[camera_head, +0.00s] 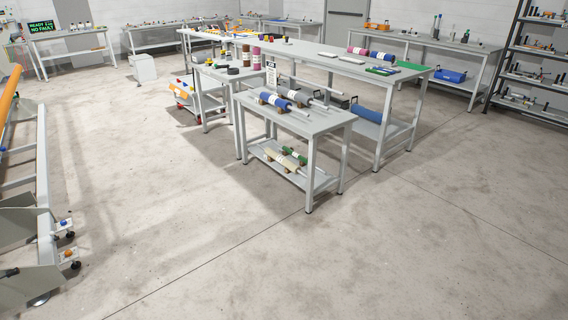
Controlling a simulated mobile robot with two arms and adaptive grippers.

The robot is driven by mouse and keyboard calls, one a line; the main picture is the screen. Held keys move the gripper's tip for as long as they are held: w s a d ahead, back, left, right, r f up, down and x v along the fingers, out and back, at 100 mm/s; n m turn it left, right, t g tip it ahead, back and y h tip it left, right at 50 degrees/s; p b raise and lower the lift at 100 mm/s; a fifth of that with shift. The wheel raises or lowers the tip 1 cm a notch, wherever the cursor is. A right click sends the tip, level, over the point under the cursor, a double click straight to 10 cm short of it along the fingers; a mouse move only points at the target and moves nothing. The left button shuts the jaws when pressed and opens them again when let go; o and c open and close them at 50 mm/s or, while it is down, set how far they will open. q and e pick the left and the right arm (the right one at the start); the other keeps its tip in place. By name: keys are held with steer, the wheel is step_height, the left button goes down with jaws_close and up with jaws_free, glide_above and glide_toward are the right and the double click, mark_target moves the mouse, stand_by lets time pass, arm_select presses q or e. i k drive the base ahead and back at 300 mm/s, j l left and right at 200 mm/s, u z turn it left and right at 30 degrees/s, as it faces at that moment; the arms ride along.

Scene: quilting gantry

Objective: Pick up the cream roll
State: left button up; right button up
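The cream roll (282,162) lies on the lower shelf of a small grey table (328,123) near the middle of the view. A green roll (295,155) lies just behind it on the same shelf. The cream roll seems to rest on small brown supports, but it is too small to be sure. The tabletop is above the rolls, and a front leg stands to the right of them. Neither of my grippers is in view.
Blue rolls (276,102) on rods lie on the small table's top. A long grey table (310,56) stands behind it. A gantry frame with an orange roll (10,92) stands at the left edge. The concrete floor (220,250) in front is clear.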

mark_target(288, 163)
steer(key=u, duration=2.25)
steer(key=z, duration=2.1)
steer(key=i+z, duration=0.25)
steer(key=i, duration=0.75)
